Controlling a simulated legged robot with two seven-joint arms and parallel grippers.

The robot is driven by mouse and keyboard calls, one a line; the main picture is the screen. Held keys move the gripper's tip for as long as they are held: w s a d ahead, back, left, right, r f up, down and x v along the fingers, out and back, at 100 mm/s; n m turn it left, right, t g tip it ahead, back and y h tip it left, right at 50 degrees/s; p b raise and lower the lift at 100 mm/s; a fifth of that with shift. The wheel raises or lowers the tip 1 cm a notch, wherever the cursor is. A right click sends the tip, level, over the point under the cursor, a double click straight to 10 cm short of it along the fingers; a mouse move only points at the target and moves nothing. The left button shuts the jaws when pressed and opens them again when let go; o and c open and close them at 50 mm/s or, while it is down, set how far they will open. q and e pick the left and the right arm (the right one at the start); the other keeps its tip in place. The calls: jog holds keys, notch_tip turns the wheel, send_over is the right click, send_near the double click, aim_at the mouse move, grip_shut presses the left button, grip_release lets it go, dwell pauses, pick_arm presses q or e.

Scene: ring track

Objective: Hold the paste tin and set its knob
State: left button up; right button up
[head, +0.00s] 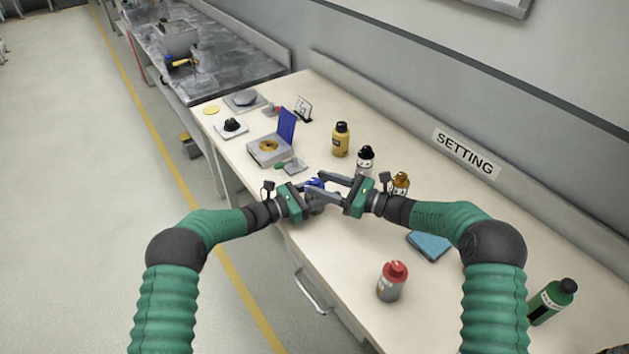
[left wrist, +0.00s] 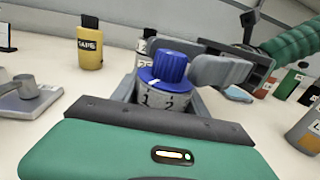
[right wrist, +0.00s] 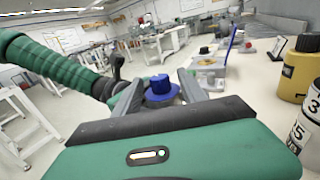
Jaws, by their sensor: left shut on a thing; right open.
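The paste tin, a light tin with a numbered scale (left wrist: 165,98), shows "1" and "2" in the left wrist view. Its blue ribbed knob (left wrist: 170,66) is on top and has a white mark. In the head view the knob (head: 314,184) shows between my grippers, which hide most of the tin. My left gripper (head: 311,200) is shut on the tin, one finger on each side. My right gripper (head: 322,188) is open at the knob. In the right wrist view the knob (right wrist: 160,88) lies between its fingers; I cannot tell whether they touch it.
Behind the grippers stand a yellow bottle (head: 341,141), a black-capped bottle (head: 365,160) and a yellow-capped container (head: 401,184). A box with a raised blue lid (head: 268,153) and a small numbered card (head: 303,107) are farther left. A red-capped tin (head: 391,284) and blue pad (head: 429,246) are right.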

jog(key=shift+x, duration=1.25)
grip_shut()
